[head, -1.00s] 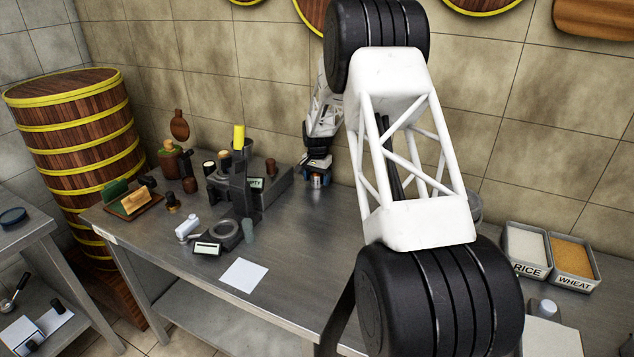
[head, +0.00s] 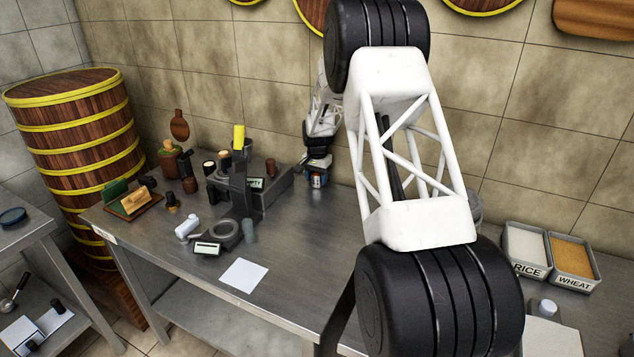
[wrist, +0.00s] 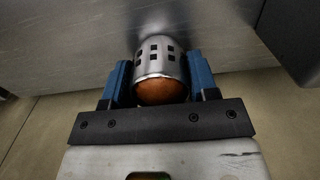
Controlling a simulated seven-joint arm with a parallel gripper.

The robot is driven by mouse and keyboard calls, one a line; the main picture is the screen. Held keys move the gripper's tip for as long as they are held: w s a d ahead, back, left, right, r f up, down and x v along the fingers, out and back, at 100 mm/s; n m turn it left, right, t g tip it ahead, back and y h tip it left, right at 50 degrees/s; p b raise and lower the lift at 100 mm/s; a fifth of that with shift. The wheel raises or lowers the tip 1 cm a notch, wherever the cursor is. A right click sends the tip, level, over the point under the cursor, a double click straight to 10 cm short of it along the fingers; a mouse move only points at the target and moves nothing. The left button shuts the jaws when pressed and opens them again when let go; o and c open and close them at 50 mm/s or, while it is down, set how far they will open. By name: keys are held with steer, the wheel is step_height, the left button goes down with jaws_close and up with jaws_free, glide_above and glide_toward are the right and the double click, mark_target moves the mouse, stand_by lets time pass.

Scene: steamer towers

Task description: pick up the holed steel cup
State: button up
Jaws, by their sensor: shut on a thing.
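The holed steel cup (wrist: 158,54) shows in the wrist view as a shiny cylinder with small dark square holes around its wall. A rounded orange-brown thing (wrist: 160,92) shows at its near end; I cannot tell whether it is part of the cup. My gripper (wrist: 159,82) is shut on the cup, with one blue finger on each side. In the head view my gripper (head: 317,180) is low over the back of the steel table, just right of the grey rack. The cup is small there and mostly hidden between the fingers.
The grey rack (head: 262,190) with bottles and a yellow-topped item stands left of my gripper. A scale (head: 207,248), a small grey cup (head: 249,231) and white paper (head: 244,275) lie further forward. Rice and wheat bins (head: 525,252) are at right. The table's middle is clear.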

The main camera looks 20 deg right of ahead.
mark_target(317, 173)
steer(key=shift+r, duration=1)
stand_by(0.4)
steer(key=shift+r, duration=2.4)
